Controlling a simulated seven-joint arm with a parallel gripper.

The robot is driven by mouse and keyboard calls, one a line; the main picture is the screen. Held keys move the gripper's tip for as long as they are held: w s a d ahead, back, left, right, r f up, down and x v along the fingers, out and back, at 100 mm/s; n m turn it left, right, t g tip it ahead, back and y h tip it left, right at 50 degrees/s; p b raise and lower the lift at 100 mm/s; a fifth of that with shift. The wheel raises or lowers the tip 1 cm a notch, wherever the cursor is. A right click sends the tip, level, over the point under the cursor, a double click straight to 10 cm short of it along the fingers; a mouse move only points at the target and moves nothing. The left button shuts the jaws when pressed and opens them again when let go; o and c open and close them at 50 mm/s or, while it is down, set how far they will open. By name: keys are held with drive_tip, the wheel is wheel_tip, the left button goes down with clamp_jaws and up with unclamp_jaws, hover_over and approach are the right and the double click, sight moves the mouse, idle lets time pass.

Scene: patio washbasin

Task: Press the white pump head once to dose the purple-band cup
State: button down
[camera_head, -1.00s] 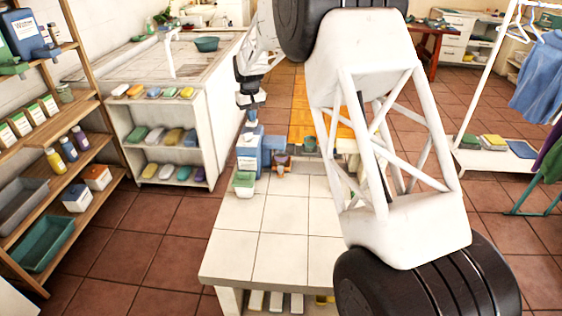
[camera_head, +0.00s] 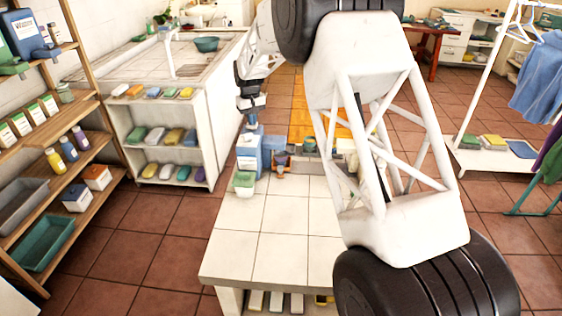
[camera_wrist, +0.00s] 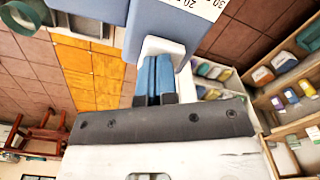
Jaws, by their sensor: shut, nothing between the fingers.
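A large blue dispenser bottle (camera_head: 248,153) stands at the far left of the white tiled table, and its blue side with a printed label fills the top of the wrist view (camera_wrist: 172,22). The white pump head (camera_wrist: 160,46) shows in the wrist view just beyond my fingertips. My gripper (camera_head: 250,116) is above the bottle, pointing down. Its blue fingers (camera_wrist: 155,72) are shut together with nothing between them, at or very near the pump head; I cannot tell whether they touch. Small cups (camera_head: 282,161) stand right of the bottle, too small to make out a purple band.
A green-and-white container (camera_head: 243,183) stands in front of the bottle. The near part of the tiled table (camera_head: 270,235) is clear. A white shelf unit with soaps (camera_head: 165,150) is to the left, and a wooden rack (camera_head: 70,170) stands at the far left.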

drive_tip(key=shift+r, duration=1.65)
drive_tip(key=shift+r, duration=0.1)
wheel_tip(320, 180, up, 6)
drive_tip(key=shift+f, duration=0.1)
idle(0.6)
drive_tip(key=shift+d, duration=0.1)
idle(0.3)
